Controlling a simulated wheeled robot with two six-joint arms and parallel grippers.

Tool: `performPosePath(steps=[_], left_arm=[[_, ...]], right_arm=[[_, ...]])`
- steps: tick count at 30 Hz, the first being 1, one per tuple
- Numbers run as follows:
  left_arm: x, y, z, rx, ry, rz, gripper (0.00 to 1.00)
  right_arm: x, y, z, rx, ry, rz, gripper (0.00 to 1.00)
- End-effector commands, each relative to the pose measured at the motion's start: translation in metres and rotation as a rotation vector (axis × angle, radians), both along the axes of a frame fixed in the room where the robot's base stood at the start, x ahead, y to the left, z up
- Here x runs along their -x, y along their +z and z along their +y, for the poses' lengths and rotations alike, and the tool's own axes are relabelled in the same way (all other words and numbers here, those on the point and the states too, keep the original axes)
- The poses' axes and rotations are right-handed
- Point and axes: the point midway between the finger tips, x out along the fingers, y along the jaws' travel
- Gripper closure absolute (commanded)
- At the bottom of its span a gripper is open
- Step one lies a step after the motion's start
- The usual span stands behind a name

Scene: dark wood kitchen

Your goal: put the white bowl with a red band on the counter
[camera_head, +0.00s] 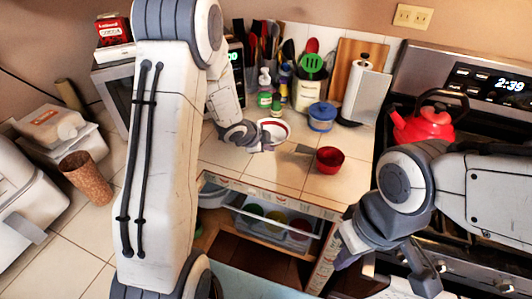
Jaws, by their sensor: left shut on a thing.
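The white bowl with a red band (274,128) is over the tiled counter (298,172) in the middle of the view. My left gripper (264,142) is shut on the bowl's near left side. The bowl looks roughly upright. I cannot tell whether its base touches the counter; the gripper hides part of it. My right gripper (385,272) is low at the right, in front of the stove. Its two fingers are apart with nothing between them.
A red bowl (330,160) and a blue lidded pot (322,116) stand right of the white bowl. A utensil holder (307,95) and paper towel roll (366,95) stand behind. A red kettle (422,125) sits on the stove.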

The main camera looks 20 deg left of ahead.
Motion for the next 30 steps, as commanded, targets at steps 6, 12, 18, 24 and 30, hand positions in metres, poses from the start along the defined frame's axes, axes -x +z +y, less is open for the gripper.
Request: performPosePath(steps=[6, 12, 18, 24, 30], left_arm=[[-0.004, -0.012, 0.016, 0.001, -0.001, -0.003, 1.0], [-0.003, -0.042, 0.015, 0.002, 0.0, 0.0, 1.0], [-0.004, -0.049, 0.015, 0.0, -0.001, -0.005, 1.0], [-0.004, -0.05, 0.015, 0.0, -0.001, -0.005, 1.0], [-0.003, -0.051, 0.015, 0.0, -0.001, -0.001, 0.8]], right_arm=[[0.0, 0.003, 0.0, 0.0, 0.0, 0.0, 1.0], [0.0, 0.001, 0.0, 0.0, 0.0, 0.0, 1.0], [0.0, 0.001, 0.0, 0.0, 0.0, 0.0, 1.0], [0.0, -0.001, 0.0, 0.0, 0.0, 0.0, 1.0], [0.0, -0.001, 0.0, 0.0, 0.0, 0.0, 1.0]])
